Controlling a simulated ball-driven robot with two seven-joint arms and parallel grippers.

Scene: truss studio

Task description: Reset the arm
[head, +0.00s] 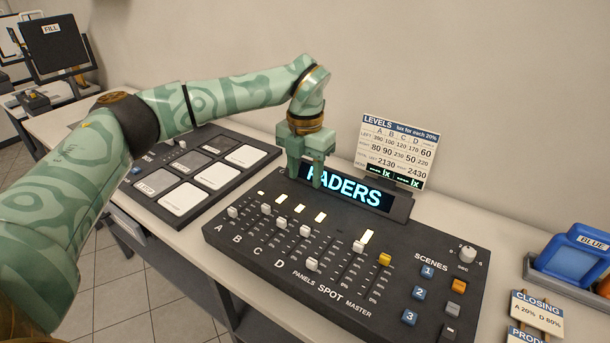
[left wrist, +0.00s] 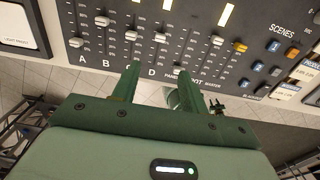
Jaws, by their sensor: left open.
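My left arm comes in from the left in the head view and arches over the desk. Its green left gripper (head: 313,178) points down over the back part of the black fader console (head: 240,240), in front of the lit FADERS display (head: 348,189). In the left wrist view the two fingers of the left gripper (left wrist: 164,88) stand apart with nothing between them. The console's white fader caps, such as the one at A (head: 233,212), are set at differing heights. My right gripper is in neither view.
A black panel with square pads (head: 183,198) lies left of the console. A LEVELS card (head: 396,150) stands behind the display. Bare white desk shows between panel and console.

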